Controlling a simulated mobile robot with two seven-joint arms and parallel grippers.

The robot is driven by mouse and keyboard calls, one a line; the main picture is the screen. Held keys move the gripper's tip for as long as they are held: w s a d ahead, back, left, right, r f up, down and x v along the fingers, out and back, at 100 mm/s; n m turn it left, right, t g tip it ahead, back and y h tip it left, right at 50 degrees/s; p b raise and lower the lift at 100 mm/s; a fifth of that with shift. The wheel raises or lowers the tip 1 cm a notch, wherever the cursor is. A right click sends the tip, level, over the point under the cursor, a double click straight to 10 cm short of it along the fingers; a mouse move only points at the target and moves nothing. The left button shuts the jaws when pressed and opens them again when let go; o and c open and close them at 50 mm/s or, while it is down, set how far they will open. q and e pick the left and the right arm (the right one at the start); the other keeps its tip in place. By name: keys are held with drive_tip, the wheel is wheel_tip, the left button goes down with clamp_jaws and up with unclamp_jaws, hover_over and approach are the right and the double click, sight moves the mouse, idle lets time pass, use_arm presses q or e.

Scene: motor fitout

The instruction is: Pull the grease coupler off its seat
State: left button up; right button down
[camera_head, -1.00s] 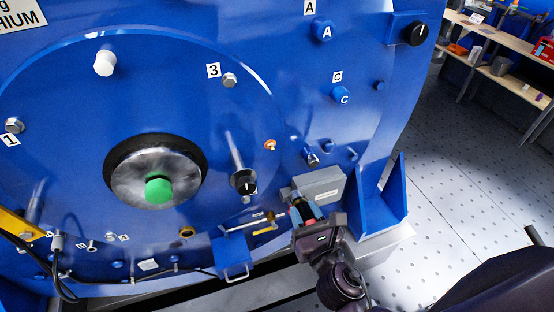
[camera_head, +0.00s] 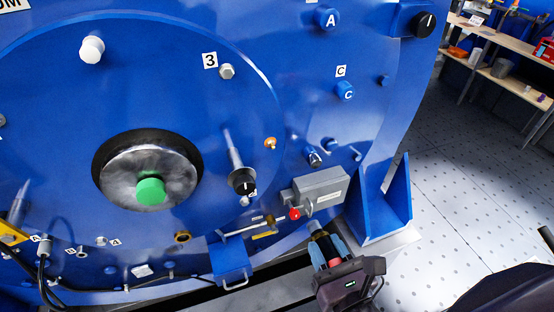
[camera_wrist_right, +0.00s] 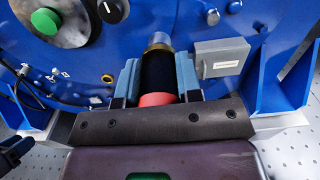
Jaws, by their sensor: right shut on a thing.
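My right gripper (camera_head: 329,240) is shut on the grease coupler (camera_head: 324,244), below the grey box on the blue machine. In the right wrist view, the coupler (camera_wrist_right: 156,72) is a black cylinder between the two blue-grey fingers. It has a red band at the gripper end and a brass and silver tip pointing toward the machine. The tip appears clear of the small red knob (camera_head: 294,214) at the grey box's lower left. I cannot tell which fitting is the coupler's seat.
The grey box (camera_head: 316,193) sits just above the coupler, with a blue bracket (camera_head: 381,212) to its right. A blue handled box (camera_head: 231,259) and a yellow-tagged rod (camera_head: 262,234) are to the left. Perforated floor is open at right; shelves (camera_head: 500,75) stand far back.

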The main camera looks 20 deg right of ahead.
drive_tip(key=shift+s+f+b, duration=0.3)
drive_tip(key=shift+s+b, duration=0.8)
drive_tip(key=shift+b, duration=0.05)
drive_tip(key=shift+s+r, duration=0.15)
drive_tip(key=shift+r, duration=0.15)
drive_tip(key=shift+s, duration=0.1)
drive_tip(key=shift+w, duration=0.5)
drive_tip(key=w+d, duration=0.3)
drive_tip(key=w, duration=1.4)
drive_tip(key=shift+w+r+h, duration=0.25)
drive_tip(key=shift+r+h, duration=0.05)
drive_tip(key=shift+r, duration=0.05)
